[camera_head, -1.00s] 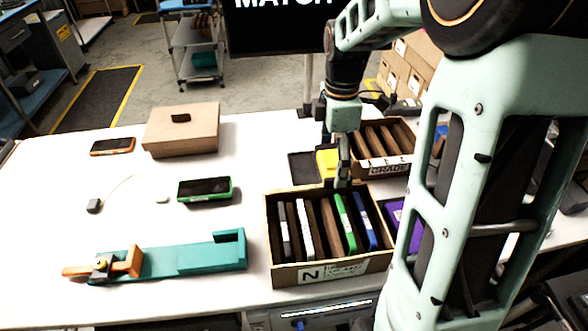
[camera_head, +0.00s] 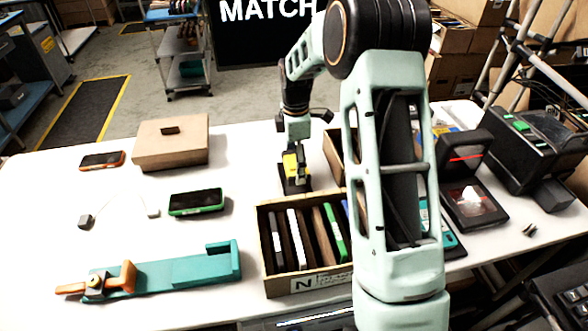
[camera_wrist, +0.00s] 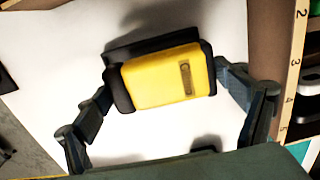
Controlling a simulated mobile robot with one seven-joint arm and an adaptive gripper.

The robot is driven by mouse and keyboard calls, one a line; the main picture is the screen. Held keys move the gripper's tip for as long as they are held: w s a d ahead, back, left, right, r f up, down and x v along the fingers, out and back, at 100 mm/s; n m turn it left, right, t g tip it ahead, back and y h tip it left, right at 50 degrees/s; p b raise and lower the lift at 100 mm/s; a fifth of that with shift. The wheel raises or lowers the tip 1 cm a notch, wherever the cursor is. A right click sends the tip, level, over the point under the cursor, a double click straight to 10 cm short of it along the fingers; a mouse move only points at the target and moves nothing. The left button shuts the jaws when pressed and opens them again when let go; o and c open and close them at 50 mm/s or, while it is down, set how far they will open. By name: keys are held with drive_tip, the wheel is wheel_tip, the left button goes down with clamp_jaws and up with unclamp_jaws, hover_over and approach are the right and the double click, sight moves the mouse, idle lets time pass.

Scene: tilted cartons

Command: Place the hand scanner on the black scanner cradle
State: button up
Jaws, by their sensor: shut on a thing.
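The hand scanner is yellow with black ends; it shows in the head view (camera_head: 291,164) and large in the wrist view (camera_wrist: 165,77). My gripper (camera_head: 297,178) is shut on it, with one finger at each black end in the wrist view (camera_wrist: 164,76). The flat black scanner cradle (camera_head: 291,188) lies on the white table behind the carton marked N. The scanner is over the cradle. In the wrist view a dark edge of the cradle (camera_wrist: 145,48) shows behind the scanner; the rest is covered. I cannot tell whether the two touch.
An open carton marked N (camera_head: 320,285) with upright slabs stands just in front of the cradle. Another carton (camera_head: 334,160) is close on the right. A green phone (camera_head: 196,202), a closed brown box (camera_head: 172,147) and a teal fixture (camera_head: 180,272) lie left. Table between them is clear.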

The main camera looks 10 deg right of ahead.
sight(294, 170)
drive_tip(key=shift+w+a+f, duration=0.1)
drive_tip(key=shift+w+f, duration=0.4)
drive_tip(key=shift+f, duration=1.55)
drive_tip(key=shift+f, duration=0.1)
drive_tip(key=shift+f, duration=0.15)
drive_tip(key=o, duration=0.8)
wheel_tip(294, 170, up, 12)
drive_tip(key=shift+r, duration=0.25)
